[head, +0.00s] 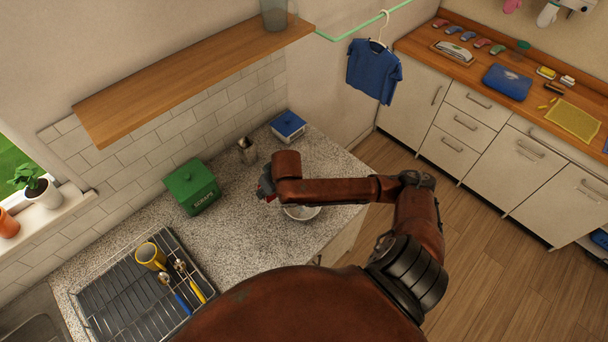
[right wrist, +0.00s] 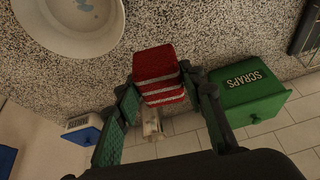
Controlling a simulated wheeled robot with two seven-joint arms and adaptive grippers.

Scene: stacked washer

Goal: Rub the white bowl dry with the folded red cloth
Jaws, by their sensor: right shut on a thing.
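The white bowl (head: 301,212) sits on the speckled counter, partly hidden by my right arm in the head view. In the right wrist view the bowl (right wrist: 65,35) is at the upper left, with bluish wet-looking patches inside. My right gripper (right wrist: 160,88) is shut on the folded red cloth (right wrist: 158,62), which has pale stripes. The cloth is beside the bowl, with a gap between them in the wrist view. In the head view only a bit of red shows at the gripper (head: 264,190). My left gripper is not in view.
A green SCRAPS box (head: 192,187) and a metal holder (head: 247,150) stand behind the gripper. A blue-lidded box (head: 288,126) is farther back. A drying rack (head: 105,303) with a yellow mug and utensils is at the lower left. A wooden shelf (head: 190,75) hangs above.

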